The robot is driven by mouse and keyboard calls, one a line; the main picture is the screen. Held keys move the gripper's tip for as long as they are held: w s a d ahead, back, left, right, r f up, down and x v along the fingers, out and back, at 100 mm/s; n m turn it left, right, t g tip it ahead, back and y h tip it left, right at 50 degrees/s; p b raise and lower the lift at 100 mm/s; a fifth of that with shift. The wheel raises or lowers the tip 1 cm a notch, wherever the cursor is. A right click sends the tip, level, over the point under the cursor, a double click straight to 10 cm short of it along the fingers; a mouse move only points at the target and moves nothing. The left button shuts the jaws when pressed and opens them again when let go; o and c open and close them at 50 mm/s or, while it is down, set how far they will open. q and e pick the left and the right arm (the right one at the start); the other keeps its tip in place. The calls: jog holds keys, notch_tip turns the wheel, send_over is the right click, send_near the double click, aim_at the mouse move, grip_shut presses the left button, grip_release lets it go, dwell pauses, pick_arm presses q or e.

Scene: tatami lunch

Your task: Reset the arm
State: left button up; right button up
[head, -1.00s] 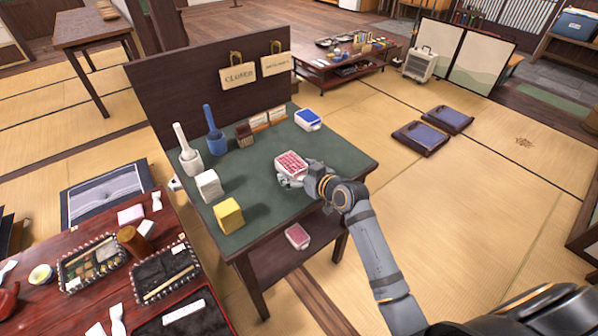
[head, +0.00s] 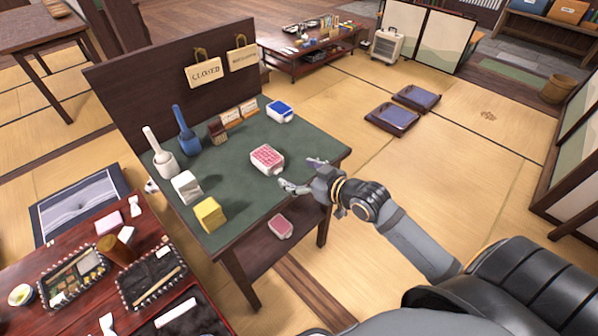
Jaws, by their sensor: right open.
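My right gripper (head: 303,175) is open and empty at the front right edge of the green-topped table (head: 240,188). Its arm comes in from the lower right. A white container with a red patterned top (head: 267,159) stands on the table just left of the gripper, apart from its fingers. My left gripper is not in view.
The table also holds a yellow block (head: 209,214), a white block (head: 187,187), a blue-topped container (head: 280,111), and white and blue handled items. A pink-topped box (head: 281,226) sits on the lower shelf. A red table (head: 110,270) stands lower left.

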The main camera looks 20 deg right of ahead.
jog(key=s+d+f+m+g+h, duration=0.25)
jog(key=s+f+g, duration=0.3)
jog(key=s, duration=0.45)
jog(key=s+d+f+m+g+h, duration=0.1)
jog(key=s+f+g+h, duration=0.25)
jog(key=s+f, duration=0.4)
jog(key=s+d+f+g+p, duration=0.1)
jog(key=s+f+p, duration=0.15)
jog(key=f, duration=0.75)
jog(key=s+d+f+g+p, duration=0.15)
jog(key=f+p, duration=0.25)
jog(key=f, duration=0.7)
jog(key=s+f+p, duration=0.2)
jog(key=s+f, duration=0.3)
jog(key=s, duration=0.4)
jog(key=s+d+f+p, duration=0.1)
jog(key=s+f, duration=0.4)
jog(key=s, duration=0.3)
jog(key=shift+s+y+p, duration=0.3)
jog(key=shift+s+p, duration=0.1)
